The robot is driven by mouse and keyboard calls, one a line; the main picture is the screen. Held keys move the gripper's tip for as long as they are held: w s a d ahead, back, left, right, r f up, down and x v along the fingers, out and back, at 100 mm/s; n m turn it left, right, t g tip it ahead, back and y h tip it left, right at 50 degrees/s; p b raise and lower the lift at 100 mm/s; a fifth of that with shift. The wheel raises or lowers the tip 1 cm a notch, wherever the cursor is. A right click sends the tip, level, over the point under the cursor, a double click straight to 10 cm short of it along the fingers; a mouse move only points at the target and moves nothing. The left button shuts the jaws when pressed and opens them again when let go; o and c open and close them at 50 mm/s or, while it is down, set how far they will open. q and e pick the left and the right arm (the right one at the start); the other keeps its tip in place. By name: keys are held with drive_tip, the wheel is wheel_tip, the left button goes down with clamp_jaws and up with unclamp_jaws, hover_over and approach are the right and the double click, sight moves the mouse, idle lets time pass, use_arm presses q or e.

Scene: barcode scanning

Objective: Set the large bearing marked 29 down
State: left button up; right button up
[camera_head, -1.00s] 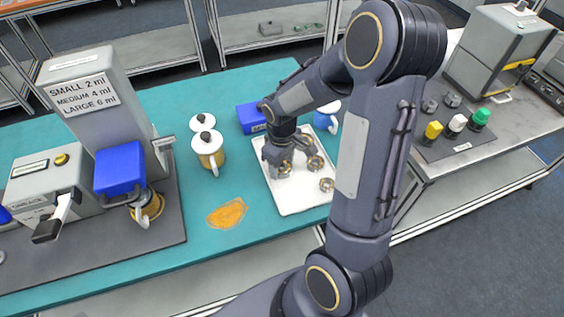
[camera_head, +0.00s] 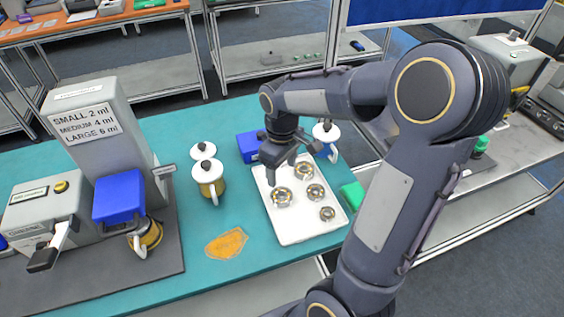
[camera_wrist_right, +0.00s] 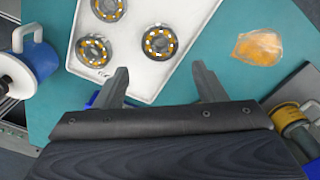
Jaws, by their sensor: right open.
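A large steel-and-brass bearing (camera_head: 282,197) lies flat on the white tray (camera_head: 294,228), on the side near the orange patch. In the right wrist view the same bearing (camera_wrist_right: 159,42) lies just beyond the fingertips, apart from them. I cannot read a 29 on it. My right gripper (camera_head: 282,170) is open and empty above the tray; its spread fingers also show in the right wrist view (camera_wrist_right: 160,70). My left gripper is not in view.
Other bearings (camera_head: 303,171) (camera_head: 316,193) (camera_head: 327,213) lie on the tray. A blue box (camera_head: 250,146) and white-lidded mugs (camera_head: 208,178) (camera_head: 326,131) stand nearby. The orange patch (camera_head: 227,245) lies left of the tray. A dispenser machine (camera_head: 105,130) stands at the left.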

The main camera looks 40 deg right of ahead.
drive_tip(key=s+a+r+m+t+y, duration=0.2)
drive_tip(key=s+a, duration=0.3)
drive_tip(key=s, duration=0.2)
drive_tip(key=s+a+r+m+t+y, duration=0.1)
drive_tip(key=s+a+r+m+t, duration=0.2)
drive_tip(key=s+a, duration=0.3)
drive_tip(key=shift+s+r+t+y, duration=0.3)
drive_tip(key=shift+s+y, duration=0.1)
drive_tip(key=shift+s, duration=0.65)
drive_tip(key=shift+c, duration=0.4)
